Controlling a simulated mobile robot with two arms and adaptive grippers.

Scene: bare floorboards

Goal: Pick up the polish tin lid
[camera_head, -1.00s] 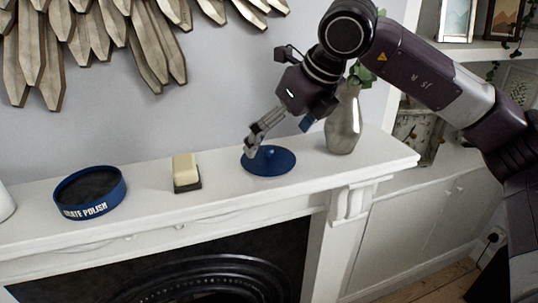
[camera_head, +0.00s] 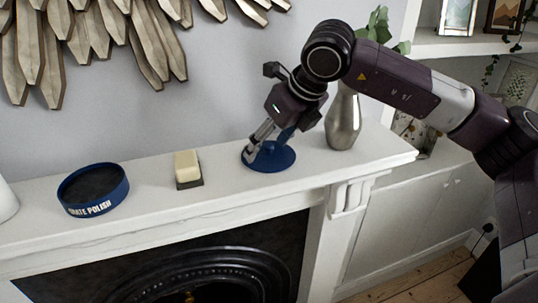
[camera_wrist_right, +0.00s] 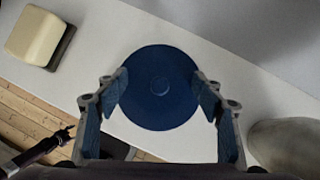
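The polish tin lid (camera_head: 283,161) is a round blue disc with a small knob at its centre. It lies flat on the white mantelpiece. It also shows in the right wrist view (camera_wrist_right: 160,60), with the knob between the fingers. My right gripper (camera_head: 262,150) is just above the lid, pointing down at it. In the wrist view its fingers (camera_wrist_right: 160,95) are spread wide, with the knob uncovered and nothing held. The open polish tin (camera_head: 92,190), blue with a dark inside and white lettering, stands at the left. My left gripper is not in the head view.
A cream and black brush (camera_head: 188,170) lies between tin and lid. A silver vase (camera_head: 343,118) with leaves stands close to the right of the lid. The mantelpiece (camera_head: 225,190) is clear around the lid's front. A metal wall decoration (camera_head: 110,30) hangs behind.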

